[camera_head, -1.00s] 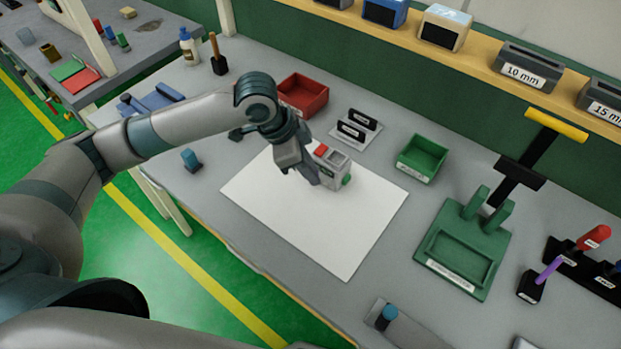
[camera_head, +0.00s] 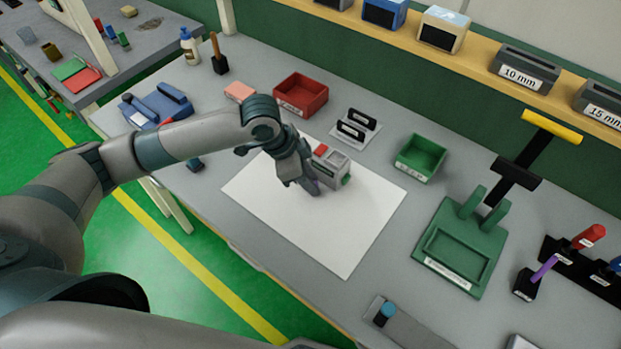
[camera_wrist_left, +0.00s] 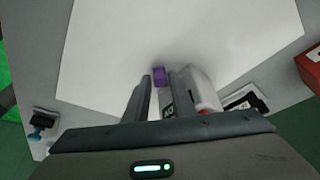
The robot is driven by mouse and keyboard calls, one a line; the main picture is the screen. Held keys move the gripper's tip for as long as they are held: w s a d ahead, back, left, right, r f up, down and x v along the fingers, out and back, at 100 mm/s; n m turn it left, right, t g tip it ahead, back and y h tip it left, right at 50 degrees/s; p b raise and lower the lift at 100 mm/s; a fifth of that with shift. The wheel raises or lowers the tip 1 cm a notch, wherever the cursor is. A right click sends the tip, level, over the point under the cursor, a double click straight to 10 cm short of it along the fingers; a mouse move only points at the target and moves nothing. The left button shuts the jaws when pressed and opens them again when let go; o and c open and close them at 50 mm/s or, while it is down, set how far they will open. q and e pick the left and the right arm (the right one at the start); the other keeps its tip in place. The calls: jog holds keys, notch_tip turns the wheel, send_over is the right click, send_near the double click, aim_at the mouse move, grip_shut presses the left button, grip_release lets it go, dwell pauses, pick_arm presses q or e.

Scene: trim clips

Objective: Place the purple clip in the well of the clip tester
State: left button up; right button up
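The clip tester (camera_head: 333,170) is a small grey-white box with a red top part and a green part on its side. It stands on the white sheet (camera_head: 345,235); its well is hidden. My left gripper (camera_head: 308,190) points down just left of the tester, close beside it. In the left wrist view my left gripper's fingers (camera_wrist_left: 160,78) are close together with the purple clip (camera_wrist_left: 159,75) between their tips; they appear shut on it. The tester (camera_wrist_left: 203,92) shows right of the fingers there, partly hidden. My right gripper is out of view.
A red bin (camera_head: 301,97), black clips on a white card (camera_head: 355,127) and a green bin (camera_head: 420,157) stand behind the sheet. A green press (camera_head: 463,245) with a yellow handle is at right. The front of the sheet is clear.

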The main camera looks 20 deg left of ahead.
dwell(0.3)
pick_arm(q)
jog(key=b+v, duration=0.2)
jog(key=v, duration=1)
jog(key=shift+r, duration=0.2)
jog(key=shift+f, duration=0.1)
